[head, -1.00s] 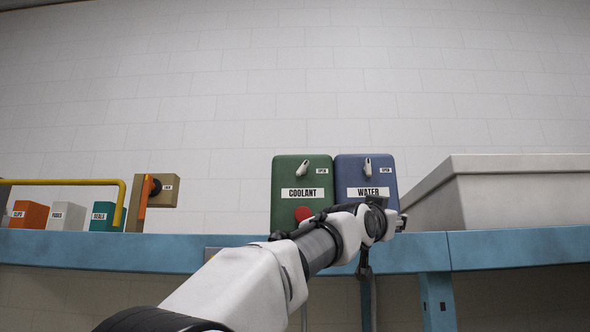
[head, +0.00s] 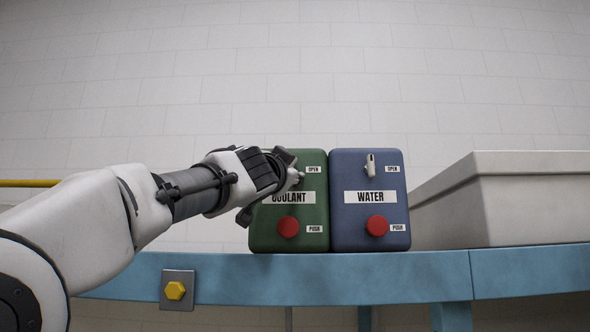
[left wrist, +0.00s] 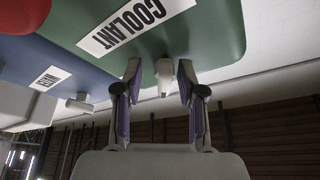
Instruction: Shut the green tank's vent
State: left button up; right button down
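The green tank (head: 315,222), labelled COOLANT, stands on the blue bench against the blue tank. Its vent lever is largely hidden by my left gripper (head: 297,175) in the head view. In the left wrist view the pale vent lever (left wrist: 163,76) shows between the two fingers of my left gripper (left wrist: 160,80). The fingers are open, one on each side, with gaps visible between them and the lever. An OPEN label (head: 313,169) is beside the vent. A red button (head: 288,227) with a POUR label sits lower on the tank. My right gripper is not in view.
The blue tank (head: 345,222), labelled WATER, stands close on the right with its own upright lever (head: 370,163) and red button (head: 377,226). A large pale bin (head: 530,205) is farther right. A yellow hex knob (head: 175,290) is on the bench (head: 400,291) front.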

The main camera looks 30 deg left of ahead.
pick_arm(q)
jog(key=shift+w+a+r, duration=0.2)
jog(key=shift+a, duration=0.05)
jog(key=shift+s+d+r, duration=0.25)
jog(key=shift+s, duration=0.3)
jog(key=shift+s+d, duration=0.15)
jog(key=shift+d, duration=0.05)
grip_shut()
jog(key=shift+f+n+y+b, duration=0.1)
jog(key=shift+n+y+b, duration=0.2)
jog(key=shift+n+b, duration=0.3)
jog(key=n+y+b, duration=0.2)
jog(key=n+b, duration=0.1)
jog(key=shift+f+b, duration=0.1)
jog(key=shift+b, duration=0.25)
jog(key=shift+d+n+y+b, duration=0.1)
jog(key=shift+n+y+b, duration=0.3)
jog(key=shift+n, duration=0.8)
jog(key=shift+r+n+g+y+b, duration=0.2)
jog(key=shift+n+y, duration=0.35)
jog(key=shift+n, duration=0.4)
jog(key=shift+r+n+g+y+b, duration=0.1)
jog(key=shift+n+g+y+b, duration=0.1)
jog(key=shift+n+y, duration=0.55)
jog(key=shift+n, duration=0.3)
